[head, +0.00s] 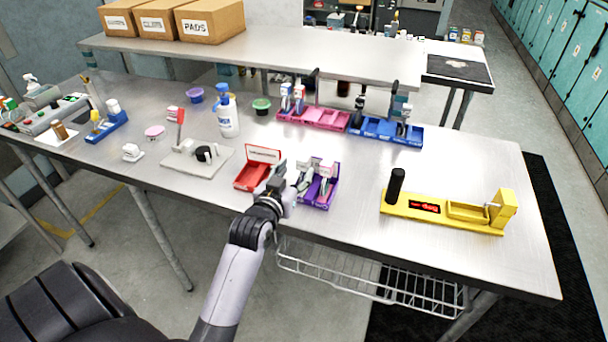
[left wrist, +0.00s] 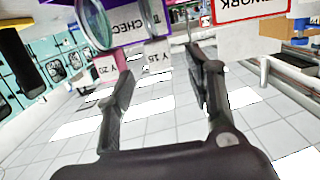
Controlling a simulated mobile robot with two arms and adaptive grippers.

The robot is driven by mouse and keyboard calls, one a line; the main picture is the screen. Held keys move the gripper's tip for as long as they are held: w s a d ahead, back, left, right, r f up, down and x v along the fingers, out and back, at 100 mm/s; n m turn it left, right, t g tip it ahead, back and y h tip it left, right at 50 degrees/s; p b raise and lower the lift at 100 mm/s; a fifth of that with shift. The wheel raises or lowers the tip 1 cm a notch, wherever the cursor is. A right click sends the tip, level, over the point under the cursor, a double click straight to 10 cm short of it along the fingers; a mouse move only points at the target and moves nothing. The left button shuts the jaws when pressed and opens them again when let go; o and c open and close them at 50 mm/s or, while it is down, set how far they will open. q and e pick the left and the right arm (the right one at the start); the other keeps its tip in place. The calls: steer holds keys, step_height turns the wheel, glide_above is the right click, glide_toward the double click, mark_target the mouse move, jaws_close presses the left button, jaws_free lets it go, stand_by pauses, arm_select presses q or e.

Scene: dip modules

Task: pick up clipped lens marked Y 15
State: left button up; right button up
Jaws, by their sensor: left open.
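A purple tray (head: 329,203) stands near the table's front edge and holds several clipped pieces with white tags. In the left wrist view its wall (left wrist: 122,35) is upside down and reads CHECK. One white tag (left wrist: 157,62) there starts with Y; its number is too small to read surely. A tag beside it (left wrist: 107,68) looks like Y 20. A round clear lens (left wrist: 94,22) shows near them. My left gripper (head: 280,178) is at the purple tray's left side, open and empty. In the left wrist view its fingertips (left wrist: 160,62) lie either side of the first tag; contact is unclear.
A red tray (head: 250,180) with a raised sign stands close to the left of my gripper. A yellow device (head: 468,224) stands at right. Pink (head: 310,119) and blue (head: 385,133) racks stand behind. The table is clear between the purple tray and the yellow device.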

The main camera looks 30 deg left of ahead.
mark_target(301, 163)
arm_select(q)
steer(key=shift+w+a, duration=0.15)
steer(key=shift+w, duration=0.45)
steer(key=p+x, duration=0.1)
steer(key=x, duration=0.3)
steer(key=shift+p, duration=0.35)
steer(key=shift+w+f, duration=0.2)
steer(key=shift+w, duration=0.4)
steer(key=shift+c, duration=0.3)
jaws_close()
